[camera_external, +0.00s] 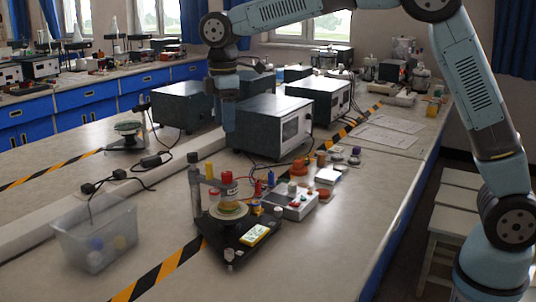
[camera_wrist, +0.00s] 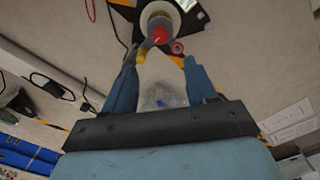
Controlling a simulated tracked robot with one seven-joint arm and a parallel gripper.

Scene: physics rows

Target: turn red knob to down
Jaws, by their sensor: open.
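A red knob-like cap (camera_external: 227,179) stands on the dark stand at the front middle of the bench; I cannot tell for certain that it is the task's knob, or which way it is set. In the wrist view a round red top (camera_wrist: 160,35) shows just beyond the fingertips, on a pale round plate. My gripper (camera_external: 229,130) points down above and behind the stand, well clear of it.
A clear bin (camera_external: 95,238) with small balls stands at the front left. A control box (camera_external: 290,202) with small knobs lies right of the stand. Dark instrument boxes (camera_external: 268,128) stand close behind my gripper. Bench is clear at the front right.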

